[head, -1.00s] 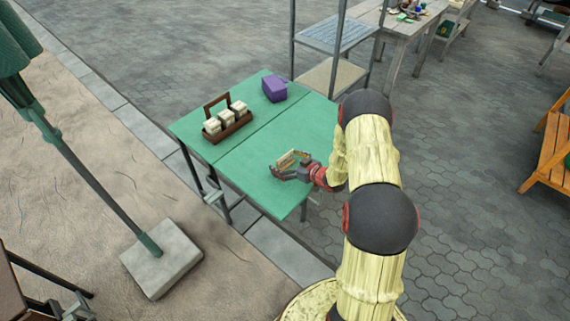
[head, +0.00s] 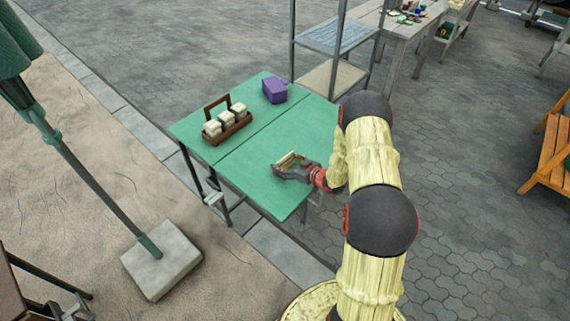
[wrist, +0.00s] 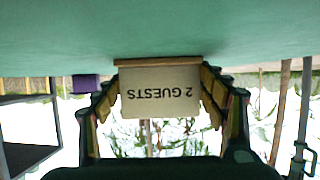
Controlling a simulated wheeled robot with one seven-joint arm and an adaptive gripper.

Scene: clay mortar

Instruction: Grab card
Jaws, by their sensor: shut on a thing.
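The card (wrist: 160,92) is a pale board reading "2 GUESTS", upside down in the wrist view, with a wooden strip (wrist: 157,62) along its edge by the green table top. My gripper (wrist: 163,100) has its fingers on both sides of the card and is shut on it. In the head view my gripper (head: 284,172) is low over the near part of the green table (head: 253,178), with the small tan card (head: 289,159) at its fingers. I cannot tell whether the card's base still touches the table.
A brown wooden caddy (head: 229,132) with several pale blocks stands at the table's left. A purple box (head: 274,90) sits at the far side. A metal shelf (head: 333,35) stands behind the table. The table around the gripper is clear.

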